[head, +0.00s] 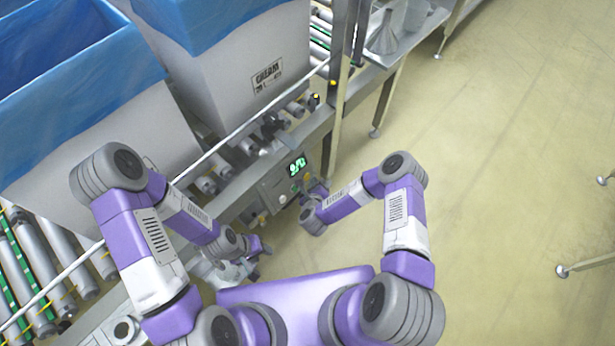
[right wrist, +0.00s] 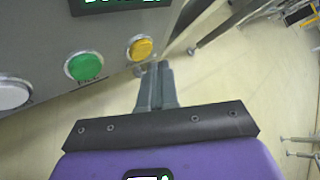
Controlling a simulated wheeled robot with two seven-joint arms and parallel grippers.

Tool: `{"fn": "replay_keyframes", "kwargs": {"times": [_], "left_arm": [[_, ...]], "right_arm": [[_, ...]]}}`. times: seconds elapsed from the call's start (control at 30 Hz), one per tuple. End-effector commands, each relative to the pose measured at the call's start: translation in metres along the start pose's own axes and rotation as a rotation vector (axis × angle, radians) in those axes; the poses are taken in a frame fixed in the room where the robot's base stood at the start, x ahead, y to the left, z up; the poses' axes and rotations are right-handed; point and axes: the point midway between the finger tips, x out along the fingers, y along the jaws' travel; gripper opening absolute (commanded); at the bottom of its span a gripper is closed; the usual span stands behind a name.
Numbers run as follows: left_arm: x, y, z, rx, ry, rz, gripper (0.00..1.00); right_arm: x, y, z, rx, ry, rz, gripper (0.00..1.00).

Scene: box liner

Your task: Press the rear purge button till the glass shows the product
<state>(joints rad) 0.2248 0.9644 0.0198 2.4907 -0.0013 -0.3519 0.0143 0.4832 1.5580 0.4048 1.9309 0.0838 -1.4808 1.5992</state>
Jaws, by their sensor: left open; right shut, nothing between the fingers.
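A grey control box (head: 268,188) with a lit green display (head: 297,167) stands on the conveyor's side rail. In the right wrist view a yellow button (right wrist: 140,48), a green button (right wrist: 84,66) and a white button (right wrist: 14,94) sit in a row below the display. My right gripper (right wrist: 158,66) is shut and empty. Its tips lie just below and right of the yellow button in the picture; I cannot tell if they touch the box. My left gripper (head: 262,248) is open, low by the conveyor's near side. I cannot make out the purge button or glass for certain.
Two white boxes with blue liners stand on the roller conveyor (head: 60,265); the right box (head: 240,75) is labelled CREAM. A metal post (head: 345,90) rises beyond the control box. A side table (head: 405,40) holds a funnel (head: 383,38).

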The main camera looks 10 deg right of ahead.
Motion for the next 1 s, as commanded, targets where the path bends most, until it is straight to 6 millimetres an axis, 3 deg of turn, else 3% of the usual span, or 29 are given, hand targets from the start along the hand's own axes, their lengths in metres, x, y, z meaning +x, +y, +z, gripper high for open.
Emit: {"fn": "replay_keyframes", "kwargs": {"times": [1.0], "left_arm": [[0.0043,-0.0016,-0.0002,0.000,0.000,0.000,0.43]], "right_arm": [[0.0066,0.0050,0.0047,0.000,0.000,0.000,0.00]]}}
